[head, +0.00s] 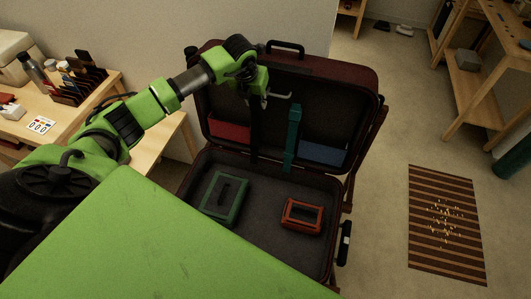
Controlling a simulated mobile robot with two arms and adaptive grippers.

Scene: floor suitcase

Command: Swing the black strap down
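The dark maroon suitcase (352,93) stands open on a rack, its lid raised at the back. The black strap (256,138) hangs down the lid's inner side, and its upper end is hidden behind my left gripper. A teal strap (292,138) hangs to the right of it. My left gripper (279,96) is in front of the lid's upper part, at the black strap's upper end. A grey finger shows, but I cannot tell whether the gripper is open or shut, or touches the strap. My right gripper is out of view.
A green frame-like case (209,205) and an orange-red one (288,217) lie in the suitcase base. Red (229,132) and blue (322,153) pieces sit low in the lid. A cluttered desk (93,110) stands left; a striped rug (420,218) lies right.

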